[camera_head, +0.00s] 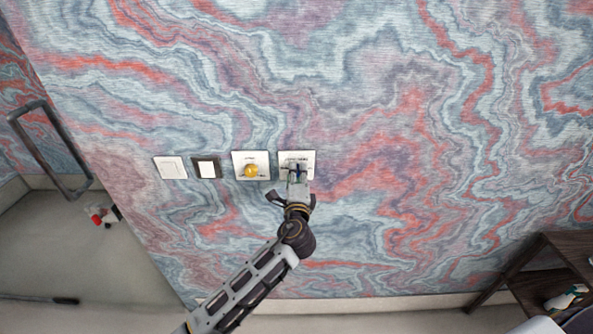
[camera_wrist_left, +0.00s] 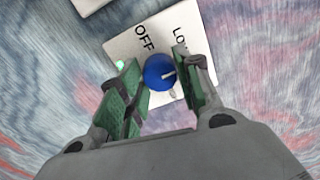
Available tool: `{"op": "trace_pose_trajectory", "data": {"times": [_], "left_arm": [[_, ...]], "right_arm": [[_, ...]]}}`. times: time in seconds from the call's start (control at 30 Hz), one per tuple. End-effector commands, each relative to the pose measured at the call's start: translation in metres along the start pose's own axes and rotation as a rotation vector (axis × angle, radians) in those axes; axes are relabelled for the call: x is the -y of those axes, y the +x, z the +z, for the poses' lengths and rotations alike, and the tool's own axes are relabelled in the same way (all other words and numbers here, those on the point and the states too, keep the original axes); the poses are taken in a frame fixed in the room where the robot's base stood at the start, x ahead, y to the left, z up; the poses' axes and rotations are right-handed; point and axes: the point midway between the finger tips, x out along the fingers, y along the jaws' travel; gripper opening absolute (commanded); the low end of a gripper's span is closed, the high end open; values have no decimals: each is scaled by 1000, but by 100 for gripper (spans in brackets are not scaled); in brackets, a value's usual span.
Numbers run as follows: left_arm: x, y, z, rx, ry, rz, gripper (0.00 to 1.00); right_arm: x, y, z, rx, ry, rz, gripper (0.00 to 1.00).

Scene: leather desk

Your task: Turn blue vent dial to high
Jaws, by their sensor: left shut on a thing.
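The blue vent dial (camera_wrist_left: 157,70) sits on a white wall plate (camera_wrist_left: 118,47) in the left wrist view. Its pale pointer mark points to the right in that view. "OFF" is printed above the dial, and a label starting "LO" is at its upper right; the rest of the lettering is hidden. My left gripper (camera_wrist_left: 156,64) is shut on the dial, one green-padded finger on each side. In the head view the gripper (camera_head: 297,173) covers the dial on the rightmost plate (camera_head: 308,157). My right gripper is not in view.
Left of the dial plate are a plate with a yellow knob (camera_head: 251,170), a dark-framed switch (camera_head: 206,169) and a white switch (camera_head: 170,168). A dark shelf (camera_head: 540,265) stands at lower right. A dark handle (camera_head: 48,150) is at far left. The wall to the right is clear.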

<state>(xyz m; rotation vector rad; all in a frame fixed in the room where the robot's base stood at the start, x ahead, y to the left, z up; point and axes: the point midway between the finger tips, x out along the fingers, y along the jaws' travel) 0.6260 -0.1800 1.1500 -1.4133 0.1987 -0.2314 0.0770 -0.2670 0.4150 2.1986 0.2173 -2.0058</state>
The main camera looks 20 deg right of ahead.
Motion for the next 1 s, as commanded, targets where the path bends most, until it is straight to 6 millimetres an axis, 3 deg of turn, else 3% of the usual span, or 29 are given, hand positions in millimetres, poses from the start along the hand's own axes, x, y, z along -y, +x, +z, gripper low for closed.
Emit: {"op": "trace_pose_trajectory", "data": {"times": [0.3,1.0], "left_arm": [[0,0,0,-1,292,3,10],[-2,0,0,-2,904,2,10]], "right_arm": [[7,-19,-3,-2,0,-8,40],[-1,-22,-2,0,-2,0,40]]}}
